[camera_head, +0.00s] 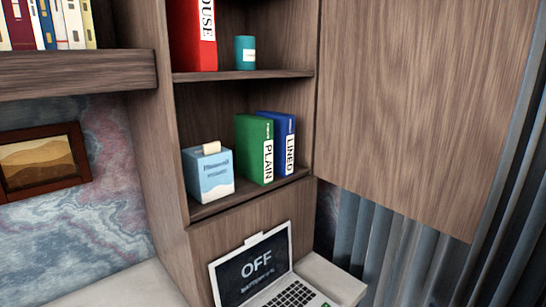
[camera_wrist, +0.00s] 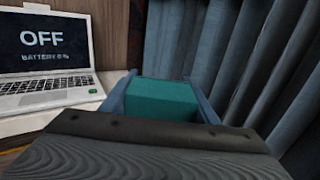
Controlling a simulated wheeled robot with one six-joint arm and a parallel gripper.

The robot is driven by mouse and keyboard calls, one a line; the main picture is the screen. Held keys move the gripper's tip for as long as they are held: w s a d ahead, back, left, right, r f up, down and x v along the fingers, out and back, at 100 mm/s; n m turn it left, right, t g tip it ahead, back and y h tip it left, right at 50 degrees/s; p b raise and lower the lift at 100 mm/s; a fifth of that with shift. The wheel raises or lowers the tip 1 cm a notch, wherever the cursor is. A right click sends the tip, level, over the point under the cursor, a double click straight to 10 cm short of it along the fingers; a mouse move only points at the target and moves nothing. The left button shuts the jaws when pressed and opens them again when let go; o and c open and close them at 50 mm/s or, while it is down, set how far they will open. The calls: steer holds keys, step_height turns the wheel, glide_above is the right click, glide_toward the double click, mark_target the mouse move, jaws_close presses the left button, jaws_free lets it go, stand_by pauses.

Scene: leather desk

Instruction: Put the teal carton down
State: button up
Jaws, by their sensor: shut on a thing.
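The teal carton (camera_wrist: 162,99) shows in the wrist view as a plain teal block. It sits between the two blue-grey fingers of my gripper (camera_wrist: 163,92), which is shut on it. Its lower part is hidden behind a dark body in the foreground. Beyond it are grey-blue curtains, with a laptop to the left. I cannot tell whether the carton touches any surface below. Neither my gripper nor the carton shows in the head view.
An open laptop (camera_head: 253,268) stands on the pale desk (camera_head: 128,288). The shelf above holds a light blue box (camera_head: 209,176), a green binder (camera_head: 254,150) and a blue binder (camera_head: 280,143). Higher up are a red binder (camera_head: 193,35) and a teal cylinder (camera_head: 245,52). Curtains (camera_head: 400,245) hang right.

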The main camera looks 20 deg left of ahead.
steer(key=w+a+r+n+g+y, duration=0.2)
steer(key=w+a+r, duration=0.2)
steer(key=a+r, duration=1.3)
steer(key=w+a+r+n+g+y, duration=0.2)
steer(key=a+r, duration=1.6)
steer(key=r, duration=1.5)
steer(key=w+a+r+n+g+y, duration=0.2)
steer(key=w+a+r, duration=0.4)
steer(key=a+r, duration=1.2)
step_height(320, 180, up, 7)
steer(key=shift+w+a+r+n+g+y, duration=0.2)
steer(key=shift+w+a+n+g+y, duration=0.15)
steer(key=shift+g+y, duration=0.35)
steer(key=shift+d, duration=0.1)
